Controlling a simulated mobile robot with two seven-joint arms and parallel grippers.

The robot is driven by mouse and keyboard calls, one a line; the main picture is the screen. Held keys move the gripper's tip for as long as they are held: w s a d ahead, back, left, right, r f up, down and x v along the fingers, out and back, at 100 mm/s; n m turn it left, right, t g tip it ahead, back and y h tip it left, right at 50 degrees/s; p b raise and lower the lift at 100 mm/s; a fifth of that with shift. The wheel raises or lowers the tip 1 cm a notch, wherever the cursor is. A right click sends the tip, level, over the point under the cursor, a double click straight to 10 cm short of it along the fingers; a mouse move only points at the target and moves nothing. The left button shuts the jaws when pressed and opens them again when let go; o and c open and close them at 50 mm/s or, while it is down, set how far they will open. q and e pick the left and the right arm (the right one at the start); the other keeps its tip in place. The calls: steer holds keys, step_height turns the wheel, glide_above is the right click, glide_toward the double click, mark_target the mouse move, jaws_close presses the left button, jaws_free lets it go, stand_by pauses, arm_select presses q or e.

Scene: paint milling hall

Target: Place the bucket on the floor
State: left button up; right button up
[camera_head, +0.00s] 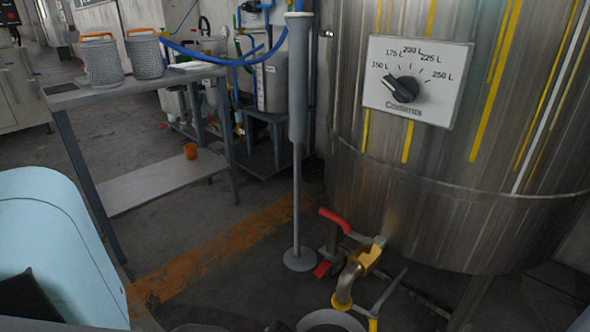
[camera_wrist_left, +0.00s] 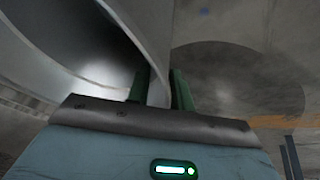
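The bucket (camera_head: 330,313) shows only as a pale grey round rim at the bottom edge of the head view, just below the tank's yellow-handled outlet pipe (camera_head: 350,280). The left wrist view shows the bucket's pale wall (camera_wrist_left: 150,30) and its shiny inside up close. My left gripper (camera_wrist_left: 160,88) has its green fingers on either side of the bucket wall, shut on it near the rim. The bucket's base is hidden, so I cannot tell whether it touches the floor. My right gripper is not in view.
A large steel tank (camera_head: 450,180) with a contents dial (camera_head: 417,80) stands at the right. A grey post (camera_head: 297,150) rises from the floor (camera_head: 230,285). A table (camera_head: 130,85) at the left holds two grey containers (camera_head: 101,60).

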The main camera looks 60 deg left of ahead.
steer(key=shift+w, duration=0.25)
arm_select(q)
steer(key=shift+r, duration=0.1)
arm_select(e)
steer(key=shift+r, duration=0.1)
